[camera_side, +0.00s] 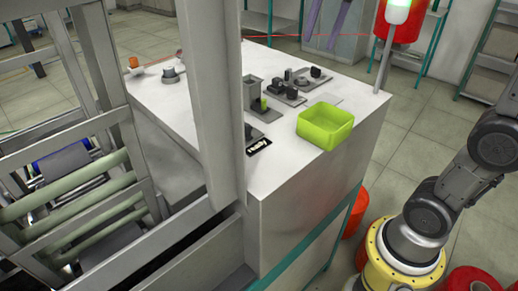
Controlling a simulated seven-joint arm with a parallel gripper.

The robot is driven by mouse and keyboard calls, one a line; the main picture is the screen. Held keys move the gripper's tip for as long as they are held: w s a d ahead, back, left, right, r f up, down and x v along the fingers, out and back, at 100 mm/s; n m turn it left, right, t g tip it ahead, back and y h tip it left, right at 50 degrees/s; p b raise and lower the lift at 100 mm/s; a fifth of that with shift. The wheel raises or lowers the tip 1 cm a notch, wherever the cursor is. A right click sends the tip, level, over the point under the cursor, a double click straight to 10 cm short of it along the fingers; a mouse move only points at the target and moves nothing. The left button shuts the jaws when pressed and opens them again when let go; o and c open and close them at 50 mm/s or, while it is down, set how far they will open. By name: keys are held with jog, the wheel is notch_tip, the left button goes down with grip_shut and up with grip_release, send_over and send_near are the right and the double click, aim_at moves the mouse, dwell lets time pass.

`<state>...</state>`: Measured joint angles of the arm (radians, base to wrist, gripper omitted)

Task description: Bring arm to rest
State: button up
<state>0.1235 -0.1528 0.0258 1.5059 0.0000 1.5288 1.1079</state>
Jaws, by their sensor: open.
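Part of my grey arm (468,178) shows at the right edge of the side view, apart from the white worktable (318,187). It rises from a round yellow base (398,258) on the floor and leaves the picture at the upper right. My gripper is outside the picture, so its place relative to the table cannot be seen.
A green bin (325,127) stands near the table's right edge, close to small dark fixtures (290,88). A grey post (212,100) and a roller frame (75,205) fill the left. A signal lamp pole (385,62) stands at the far corner. Red-orange containers (357,215) sit beside my base.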

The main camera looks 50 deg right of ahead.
jog(key=s+a+f+n+t, duration=0.1)
jog(key=s+a+f+n, duration=0.1)
jog(key=s+f+n, duration=0.5)
jog(key=s+a+f+n+t, duration=0.1)
jog(key=s+f+n+t, duration=0.1)
jog(key=s+f+n, duration=0.5)
jog(key=shift+a+f, duration=0.4)
jog(key=shift+f, duration=0.95)
